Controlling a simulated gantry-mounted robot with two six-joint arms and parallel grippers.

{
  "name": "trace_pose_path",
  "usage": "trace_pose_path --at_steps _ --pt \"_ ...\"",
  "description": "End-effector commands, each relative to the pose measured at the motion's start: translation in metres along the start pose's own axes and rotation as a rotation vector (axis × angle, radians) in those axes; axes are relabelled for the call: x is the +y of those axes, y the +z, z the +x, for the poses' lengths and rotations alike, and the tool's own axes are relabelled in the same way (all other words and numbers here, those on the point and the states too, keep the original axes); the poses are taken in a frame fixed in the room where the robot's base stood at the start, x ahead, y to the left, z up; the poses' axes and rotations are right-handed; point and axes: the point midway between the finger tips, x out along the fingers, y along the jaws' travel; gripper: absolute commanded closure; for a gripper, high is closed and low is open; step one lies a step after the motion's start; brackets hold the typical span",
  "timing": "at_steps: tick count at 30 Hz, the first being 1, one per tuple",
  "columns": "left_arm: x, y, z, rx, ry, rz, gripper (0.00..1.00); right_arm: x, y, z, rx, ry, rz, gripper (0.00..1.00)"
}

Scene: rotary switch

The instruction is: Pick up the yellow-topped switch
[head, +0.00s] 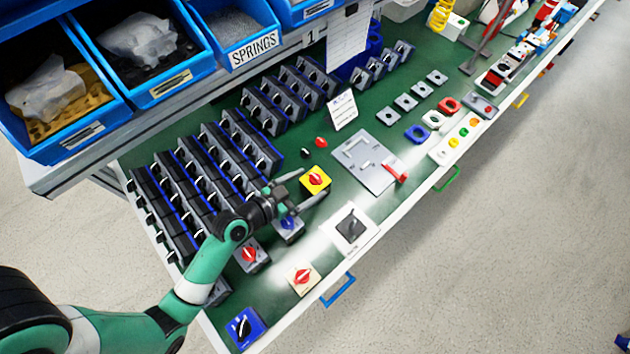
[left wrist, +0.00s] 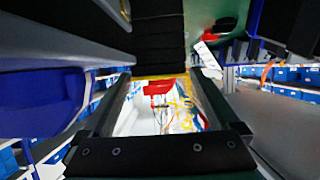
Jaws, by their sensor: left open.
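The yellow-topped switch (head: 316,179) has a red knob and stands on the green bench top. My left gripper (head: 313,182) is open, with one finger on the far side of the switch and one on the near side. In the left wrist view, the red knob and yellow edge of the switch (left wrist: 158,87) show between the two fingers of my left gripper (left wrist: 165,90). I cannot tell whether either finger touches it. My right gripper is in neither view.
Rows of dark switches (head: 200,170) fill the bench on the left. A grey plate with a red handle (head: 368,163) lies to the right. A blue-knobbed switch (head: 291,228) and a white-based black switch (head: 351,227) stand nearer. Blue bins (head: 145,45) are above at the back.

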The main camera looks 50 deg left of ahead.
Motion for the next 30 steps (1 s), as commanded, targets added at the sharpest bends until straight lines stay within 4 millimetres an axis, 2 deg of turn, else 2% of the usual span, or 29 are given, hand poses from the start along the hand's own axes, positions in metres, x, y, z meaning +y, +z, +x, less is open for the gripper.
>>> trace_pose_path --at_steps 1,5,13,27,30 --pt "0.002 -0.001 0.011 0.003 0.002 0.002 0.05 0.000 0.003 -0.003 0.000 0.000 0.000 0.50" --pt "0.001 -0.001 0.029 0.001 0.001 0.000 0.05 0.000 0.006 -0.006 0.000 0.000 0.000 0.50" --pt "0.001 -0.002 0.032 0.001 0.000 0.000 0.07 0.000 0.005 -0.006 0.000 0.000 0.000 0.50" --pt "0.001 -0.002 0.032 0.001 0.000 -0.001 0.91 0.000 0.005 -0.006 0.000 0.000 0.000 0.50" --pt "0.001 -0.003 0.032 0.003 -0.001 0.000 0.94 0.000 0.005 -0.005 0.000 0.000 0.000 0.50"
